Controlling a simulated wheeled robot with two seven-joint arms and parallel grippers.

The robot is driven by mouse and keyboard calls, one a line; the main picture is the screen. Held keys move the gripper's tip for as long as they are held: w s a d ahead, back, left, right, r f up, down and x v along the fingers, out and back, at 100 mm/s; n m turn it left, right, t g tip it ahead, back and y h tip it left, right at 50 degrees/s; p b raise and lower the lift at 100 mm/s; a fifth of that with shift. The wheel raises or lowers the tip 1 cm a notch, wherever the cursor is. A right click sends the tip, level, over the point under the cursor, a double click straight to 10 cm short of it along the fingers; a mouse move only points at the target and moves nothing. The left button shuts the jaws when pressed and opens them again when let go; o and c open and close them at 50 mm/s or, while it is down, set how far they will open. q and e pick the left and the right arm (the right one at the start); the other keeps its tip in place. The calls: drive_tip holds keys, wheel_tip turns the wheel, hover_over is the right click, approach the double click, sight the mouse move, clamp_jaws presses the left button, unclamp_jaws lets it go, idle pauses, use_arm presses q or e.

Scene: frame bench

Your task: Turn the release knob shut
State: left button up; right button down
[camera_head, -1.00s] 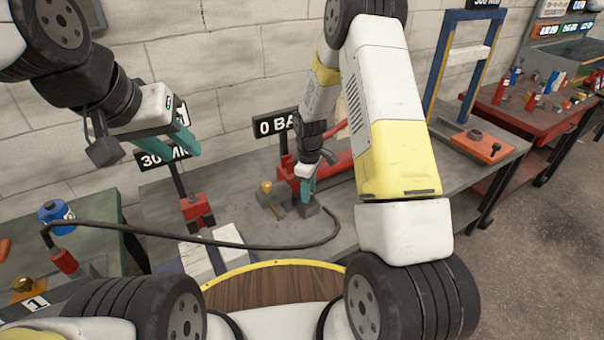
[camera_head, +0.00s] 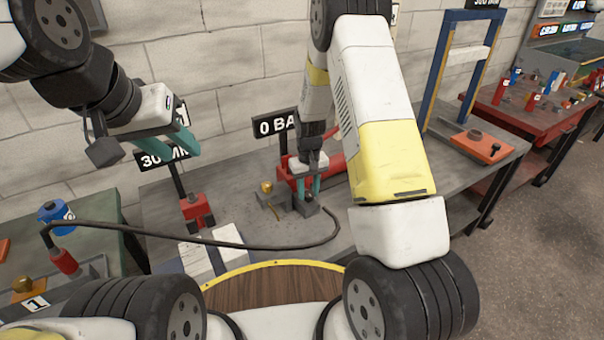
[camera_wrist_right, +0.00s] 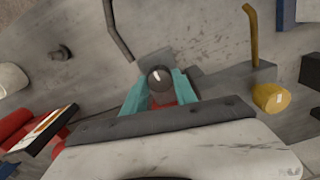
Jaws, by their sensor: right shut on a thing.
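The release knob (camera_wrist_right: 160,80) is a dark round knob on a grey block, seen in the right wrist view. My right gripper (camera_wrist_right: 160,88) is shut on it, with a teal finger at either side. In the head view my right gripper (camera_head: 308,190) points down at the grey block beside the red pump body (camera_head: 335,170), and its fingers mostly hide the knob. A sign (camera_head: 274,126) behind reads "0 BA", its end hidden by my arm. My left gripper (camera_head: 178,147) is open and empty, high above the left part of the bench.
A brass-coloured ball (camera_head: 267,187) and rod stand just left of the knob; the ball also shows in the wrist view (camera_wrist_right: 271,97). A black hose (camera_head: 240,246) crosses the bench front. A blue frame press (camera_head: 440,70) stands to the right.

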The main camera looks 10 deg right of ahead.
sight(308, 193)
drive_tip(key=shift+m, duration=0.5)
drive_tip(key=c, duration=1)
unclamp_jaws()
wheel_tip(308, 193, up, 8)
drive_tip(key=shift+f, duration=0.1)
